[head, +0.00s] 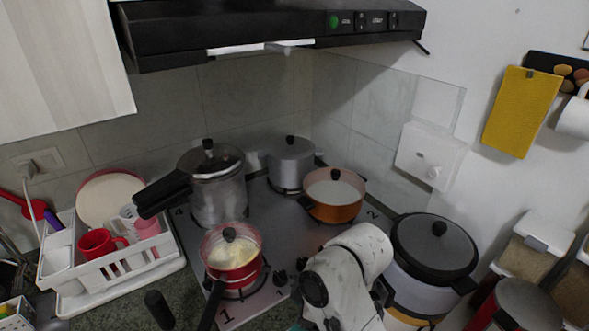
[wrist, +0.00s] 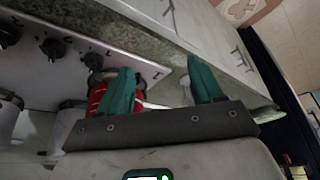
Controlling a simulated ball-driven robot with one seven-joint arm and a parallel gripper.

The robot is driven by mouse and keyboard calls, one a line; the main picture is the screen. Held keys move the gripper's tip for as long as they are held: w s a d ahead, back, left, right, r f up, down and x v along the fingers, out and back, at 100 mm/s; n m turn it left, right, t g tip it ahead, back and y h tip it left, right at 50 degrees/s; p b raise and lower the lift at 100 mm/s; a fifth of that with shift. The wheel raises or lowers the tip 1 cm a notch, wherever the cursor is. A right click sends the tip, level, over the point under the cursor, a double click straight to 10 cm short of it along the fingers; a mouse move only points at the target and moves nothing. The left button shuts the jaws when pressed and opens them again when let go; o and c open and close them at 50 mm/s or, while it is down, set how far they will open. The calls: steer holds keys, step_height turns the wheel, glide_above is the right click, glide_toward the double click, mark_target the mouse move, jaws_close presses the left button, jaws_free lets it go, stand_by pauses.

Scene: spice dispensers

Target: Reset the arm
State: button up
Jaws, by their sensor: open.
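My gripper (wrist: 163,76) shows in the wrist view with two teal fingers spread apart on a dark bar. Nothing is between the fingers. In the head view my white arm rises at the bottom centre, in front of the stove (head: 290,222), and my gripper cannot be made out there. In the wrist view a red pot (wrist: 97,92) lies beyond the left finger and is partly hidden by it. The stove panel with dark knobs fills the upper left of that view.
A red pot (head: 233,273), an orange pot (head: 334,207), a pressure cooker (head: 216,196) and a grey pot (head: 290,163) stand on the stove. A large lidded cooker (head: 434,256) is right of my arm. A white dish rack (head: 112,270) is left. The range hood (head: 270,32) hangs above.

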steer(key=s+d+f+m+h+b, duration=0.1)
steer(key=s+d+f+m+b, duration=0.1)
steer(key=s+d+f+m, duration=0.85)
steer(key=s+d+f+m+h+b, duration=0.1)
steer(key=s+d+f+m+h, duration=0.1)
steer(key=s+d, duration=0.5)
steer(key=s+d+f+m+h+b, duration=0.1)
steer(key=s+d+f+m, duration=0.3)
steer(key=s+d, duration=0.4)
steer(key=shift+d+f+h, duration=0.35)
steer(key=shift+f+h, duration=0.05)
steer(key=shift+f, duration=0.1)
